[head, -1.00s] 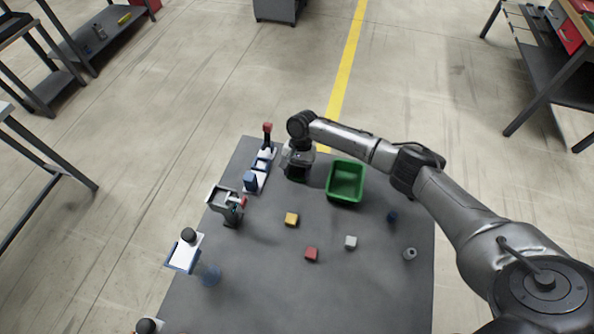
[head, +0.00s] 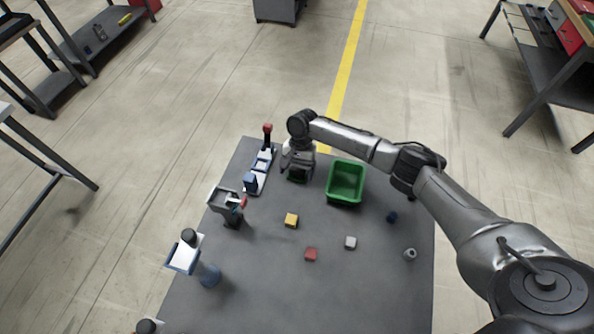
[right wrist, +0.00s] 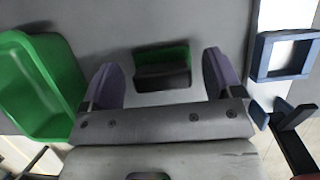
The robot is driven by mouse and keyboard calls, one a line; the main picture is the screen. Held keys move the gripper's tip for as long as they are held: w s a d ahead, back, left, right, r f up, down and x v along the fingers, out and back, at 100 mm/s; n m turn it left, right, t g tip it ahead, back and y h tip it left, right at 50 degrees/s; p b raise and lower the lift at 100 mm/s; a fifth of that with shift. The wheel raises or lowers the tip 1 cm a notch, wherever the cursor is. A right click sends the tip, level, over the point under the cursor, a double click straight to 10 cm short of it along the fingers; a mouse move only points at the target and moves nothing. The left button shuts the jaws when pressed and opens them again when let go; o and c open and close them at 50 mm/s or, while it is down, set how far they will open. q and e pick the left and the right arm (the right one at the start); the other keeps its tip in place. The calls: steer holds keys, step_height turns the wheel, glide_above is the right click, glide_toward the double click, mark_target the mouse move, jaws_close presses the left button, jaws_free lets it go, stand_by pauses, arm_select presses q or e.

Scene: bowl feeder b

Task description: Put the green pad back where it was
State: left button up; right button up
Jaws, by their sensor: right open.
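The green pad (head: 297,178) is a small dark block with green on it, on the grey table near its far edge, left of the green bin. In the right wrist view the pad (right wrist: 163,66) lies between and a little beyond my right gripper's two fingers, with a gap on each side. My right gripper (head: 298,165) is open and empty, pointing down over the pad and partly hiding it in the head view. My left gripper is not in view.
The green bin (head: 345,182) stands close right of the right gripper. A blue and white fixture (head: 258,172) stands close left. A grey device (head: 226,202), a yellow block (head: 291,220), a red block (head: 310,254) and a white block (head: 351,242) are nearer. The table's front middle is clear.

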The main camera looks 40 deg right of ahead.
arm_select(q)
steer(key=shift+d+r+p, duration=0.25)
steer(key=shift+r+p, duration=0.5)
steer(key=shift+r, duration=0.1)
arm_select(e)
steer(key=v, duration=1.1)
steer(key=shift+r, duration=0.3)
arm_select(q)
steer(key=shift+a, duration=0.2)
